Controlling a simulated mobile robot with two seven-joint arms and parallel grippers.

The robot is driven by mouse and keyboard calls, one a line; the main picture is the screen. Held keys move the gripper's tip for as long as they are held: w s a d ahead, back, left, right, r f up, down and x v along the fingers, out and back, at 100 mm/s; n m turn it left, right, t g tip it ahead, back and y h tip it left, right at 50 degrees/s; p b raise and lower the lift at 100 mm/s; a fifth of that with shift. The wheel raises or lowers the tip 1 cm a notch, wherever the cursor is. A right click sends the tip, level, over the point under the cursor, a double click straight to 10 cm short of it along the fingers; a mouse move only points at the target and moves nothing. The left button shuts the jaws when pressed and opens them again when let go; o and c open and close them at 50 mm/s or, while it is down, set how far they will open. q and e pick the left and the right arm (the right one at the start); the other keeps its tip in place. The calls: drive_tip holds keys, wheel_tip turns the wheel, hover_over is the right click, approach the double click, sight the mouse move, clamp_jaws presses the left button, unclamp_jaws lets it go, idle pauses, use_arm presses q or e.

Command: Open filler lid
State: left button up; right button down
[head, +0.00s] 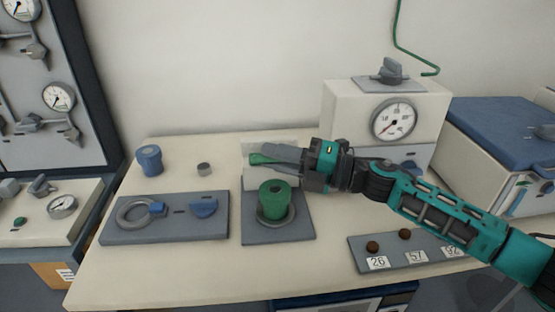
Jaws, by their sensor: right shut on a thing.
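My right gripper (270,153) reaches in from the right over the table's middle. Its fingers are shut on a small green piece (257,159), which looks like a handle in front of a white block (257,180). The fingers hide much of that piece and of the block. Just in front, a green cylinder (273,203) with a hole in its top stands upright in a grey ring on a grey plate (262,236). I cannot tell for sure which part is the filler lid. My left gripper is not in view.
A grey panel (165,231) holds a ring and blue parts. A white gauge box (345,120) stands behind my right arm; a numbered strip (416,258) lies at front right.

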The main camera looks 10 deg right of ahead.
drive_tip(key=shift+w+r, duration=0.1)
drive_tip(key=shift+r, duration=0.05)
drive_tip(key=c, duration=1.4)
unclamp_jaws()
drive_tip(key=shift+s+d+f, duration=0.2)
drive_tip(key=shift+d, duration=0.35)
drive_tip(key=b+v, duration=0.1)
drive_tip(key=v, duration=1)
drive_tip(key=shift+s+d+r+b, duration=0.15)
drive_tip(key=shift+s+d+b, duration=0.1)
drive_tip(key=shift+d+b, duration=0.15)
drive_tip(key=shift+d, duration=0.1)
